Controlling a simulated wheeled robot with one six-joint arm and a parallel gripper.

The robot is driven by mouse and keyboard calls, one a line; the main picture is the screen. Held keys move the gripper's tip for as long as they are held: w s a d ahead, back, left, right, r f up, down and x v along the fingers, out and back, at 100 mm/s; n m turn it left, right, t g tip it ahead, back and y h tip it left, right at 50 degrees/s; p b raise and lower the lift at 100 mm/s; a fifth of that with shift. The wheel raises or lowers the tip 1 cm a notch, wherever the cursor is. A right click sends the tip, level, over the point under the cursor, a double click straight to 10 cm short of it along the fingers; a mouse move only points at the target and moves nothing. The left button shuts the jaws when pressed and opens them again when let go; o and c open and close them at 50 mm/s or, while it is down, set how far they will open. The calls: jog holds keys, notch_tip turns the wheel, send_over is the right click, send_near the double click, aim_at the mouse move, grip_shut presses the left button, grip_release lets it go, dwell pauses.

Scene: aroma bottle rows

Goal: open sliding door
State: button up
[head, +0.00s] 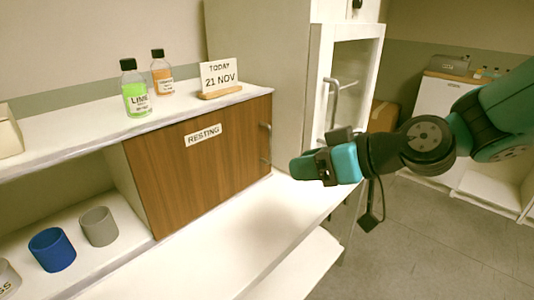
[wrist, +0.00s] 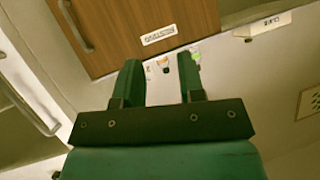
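The sliding door (head: 203,160) is a brown wood panel labelled RESTING on the front of the white shelf unit. A slim upright metal handle (head: 265,143) sits near its right edge. Left of the door the compartment stands open. In the wrist view the door (wrist: 125,25) fills the upper middle, with its handle (wrist: 76,25) up and left of the fingers. My gripper (head: 303,167) is to the right of the handle and apart from it in the head view. In the wrist view my gripper (wrist: 161,75) has its two fingers spread, with nothing held between them.
A green bottle (head: 136,92), an orange bottle (head: 162,75) and a date sign (head: 220,78) stand on the upper shelf. A blue cup (head: 52,250) and a grey cup (head: 99,227) are in the open compartment. A tall white cabinet (head: 262,50) stands behind my gripper.

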jog(key=w+f+m+t+y+b, duration=0.1)
jog(key=w+f+t+b, duration=0.1)
jog(key=w+f+t, duration=0.55)
jog(key=m+t+h+p, duration=0.1)
jog(key=m+p, duration=0.1)
jog(key=p, duration=0.4)
send_over(270, 160)
jog(key=shift+w+a+f, duration=0.1)
jog(key=shift+w+f, duration=0.25)
jog(key=shift+f, duration=0.35)
grip_shut()
